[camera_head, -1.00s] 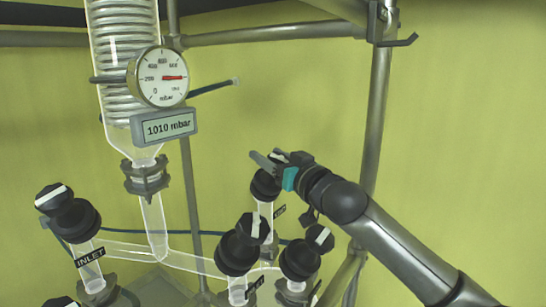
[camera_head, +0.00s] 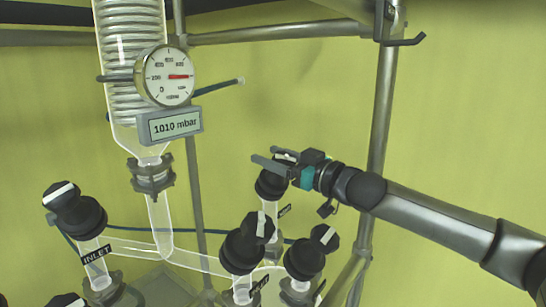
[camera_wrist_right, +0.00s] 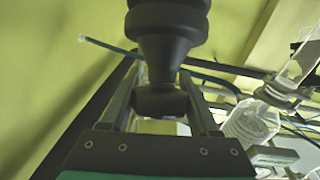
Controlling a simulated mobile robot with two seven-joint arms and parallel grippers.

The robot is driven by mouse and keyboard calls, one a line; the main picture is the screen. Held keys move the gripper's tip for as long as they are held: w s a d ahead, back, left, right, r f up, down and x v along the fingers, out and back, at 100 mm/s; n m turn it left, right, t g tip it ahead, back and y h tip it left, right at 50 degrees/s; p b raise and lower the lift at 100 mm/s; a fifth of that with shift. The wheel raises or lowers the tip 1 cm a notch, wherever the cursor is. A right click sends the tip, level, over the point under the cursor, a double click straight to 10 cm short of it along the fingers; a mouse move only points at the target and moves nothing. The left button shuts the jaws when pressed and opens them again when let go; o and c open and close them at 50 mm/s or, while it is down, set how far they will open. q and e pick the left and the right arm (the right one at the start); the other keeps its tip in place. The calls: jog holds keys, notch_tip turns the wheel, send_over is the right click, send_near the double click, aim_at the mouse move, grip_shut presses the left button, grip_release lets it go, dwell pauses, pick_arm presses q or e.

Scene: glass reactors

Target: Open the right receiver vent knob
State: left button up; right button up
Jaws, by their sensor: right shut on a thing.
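My right gripper (camera_head: 268,159) reaches in from the right at the rear black valve, whose label is too small to read. Its two fingers lie on either side of the valve's top knob (camera_wrist_right: 160,101) and are shut on it. In the wrist view the knob sits between the fingers, with the black valve body (camera_wrist_right: 168,35) beyond it. The valve body (camera_head: 270,186) also shows below the fingers in the head view, on a glass tube. The knob's white mark is hidden in the head view, so its angle cannot be told. My left gripper is not in view.
Two black valves, a middle one (camera_head: 242,250) and a right one (camera_head: 305,258), stand close below the gripper. The INLET valve (camera_head: 80,215) is at left. A gauge (camera_head: 166,76) reads 1010 mbar beside the glass coil column. A metal post (camera_head: 382,120) rises behind my arm.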

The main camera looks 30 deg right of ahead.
jog(key=shift+a+n+g+y, duration=0.1)
jog(key=shift+n+g+y, duration=0.2)
jog(key=shift+n+y, duration=0.45)
dwell(0.5)
jog(key=o, duration=1.4)
